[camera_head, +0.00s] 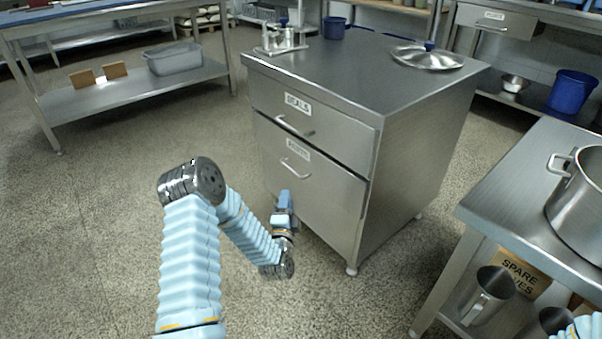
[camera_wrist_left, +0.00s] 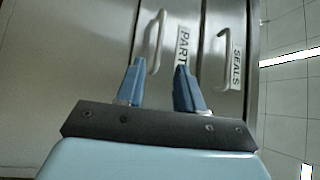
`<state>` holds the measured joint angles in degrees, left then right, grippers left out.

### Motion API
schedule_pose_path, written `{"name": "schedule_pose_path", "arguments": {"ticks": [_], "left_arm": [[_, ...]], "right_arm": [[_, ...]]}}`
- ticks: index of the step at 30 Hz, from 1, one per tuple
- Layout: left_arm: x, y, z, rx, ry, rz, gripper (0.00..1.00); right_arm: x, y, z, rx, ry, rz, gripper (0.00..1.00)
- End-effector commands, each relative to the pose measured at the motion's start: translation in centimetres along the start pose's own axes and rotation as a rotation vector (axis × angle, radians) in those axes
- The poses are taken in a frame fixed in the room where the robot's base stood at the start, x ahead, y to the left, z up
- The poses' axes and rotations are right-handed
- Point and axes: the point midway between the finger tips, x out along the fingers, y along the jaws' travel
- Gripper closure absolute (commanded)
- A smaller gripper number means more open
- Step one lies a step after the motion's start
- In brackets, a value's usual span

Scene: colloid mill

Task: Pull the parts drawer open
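The parts drawer (camera_head: 325,205) is the large lower front of the steel cabinet and looks flush with it. Its bar handle (camera_head: 295,169) is in the upper part of the front, under a small label. In the left wrist view the label starts with "PART", and the handle (camera_wrist_left: 152,55) shows between the finger directions, beyond the tips. My left gripper (camera_head: 284,197) is in front of the drawer, below the handle in the head view. In the wrist view its blue fingers (camera_wrist_left: 159,68) are apart with nothing gripped. My right gripper is out of view.
The seals drawer (camera_head: 345,142) is above, with its own handle (camera_head: 295,127). A steel bench (camera_head: 500,200) with a pot (camera_head: 582,210) stands at right. The floor (camera_head: 100,230) left of the cabinet is clear. A shelf table (camera_head: 130,92) is at back left.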

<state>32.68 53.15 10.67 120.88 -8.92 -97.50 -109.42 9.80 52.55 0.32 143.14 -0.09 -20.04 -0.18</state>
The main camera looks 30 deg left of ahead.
Motion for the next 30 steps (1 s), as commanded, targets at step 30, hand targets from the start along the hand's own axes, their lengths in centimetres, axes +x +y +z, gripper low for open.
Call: {"name": "schedule_pose_path", "arguments": {"ticks": [30], "left_arm": [[11.6,0.1,-0.1,-0.002,0.001,0.003,0.74]], "right_arm": [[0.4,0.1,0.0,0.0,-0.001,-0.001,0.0]]}}
